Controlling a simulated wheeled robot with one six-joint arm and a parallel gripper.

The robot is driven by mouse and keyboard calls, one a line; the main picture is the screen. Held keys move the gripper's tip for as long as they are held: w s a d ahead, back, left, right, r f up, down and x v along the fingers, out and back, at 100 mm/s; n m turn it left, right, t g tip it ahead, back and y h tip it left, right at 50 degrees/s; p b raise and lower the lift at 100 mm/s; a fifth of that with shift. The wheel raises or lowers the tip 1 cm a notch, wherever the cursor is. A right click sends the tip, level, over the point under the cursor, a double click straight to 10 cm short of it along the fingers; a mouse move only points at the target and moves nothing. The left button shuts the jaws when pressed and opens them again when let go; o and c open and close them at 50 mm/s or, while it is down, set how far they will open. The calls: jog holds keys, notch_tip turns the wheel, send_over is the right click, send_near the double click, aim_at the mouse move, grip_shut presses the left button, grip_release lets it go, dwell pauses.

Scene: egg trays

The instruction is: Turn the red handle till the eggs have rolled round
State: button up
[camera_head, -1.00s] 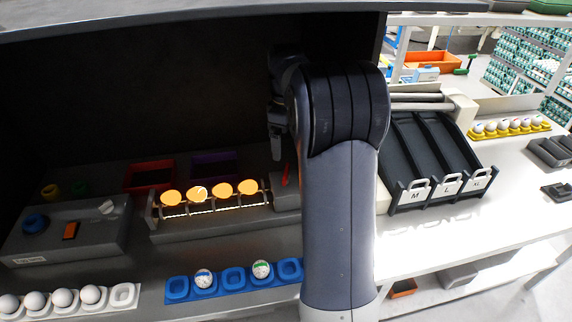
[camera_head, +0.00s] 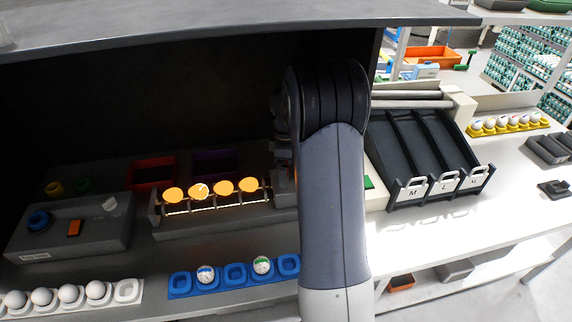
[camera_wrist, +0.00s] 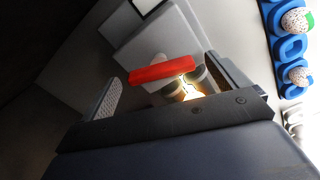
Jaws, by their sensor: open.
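The red handle (camera_wrist: 160,70) shows in the wrist view as a flat red bar at the end of the grey roller unit. My gripper (camera_wrist: 165,76) is open, with one finger on each side of the bar; I cannot tell whether either finger touches it. In the head view my gripper (camera_head: 284,160) is down at the unit's right end, and my arm hides the handle. Several eggs (camera_head: 223,188) glow orange in a row on the lit roller unit (camera_head: 205,226).
A blue egg tray (camera_head: 209,286) with two marked eggs lies in front of the unit, and a white tray (camera_head: 127,290) of eggs to its left. A grey control box (camera_head: 100,238) stands left. The black sorting chutes (camera_head: 420,150) are right of my arm. A dark hood (camera_head: 230,32) hangs above.

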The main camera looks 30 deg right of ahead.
jog(key=shift+f, duration=0.3)
jog(key=shift+c, duration=0.5)
jog(key=c, duration=0.9)
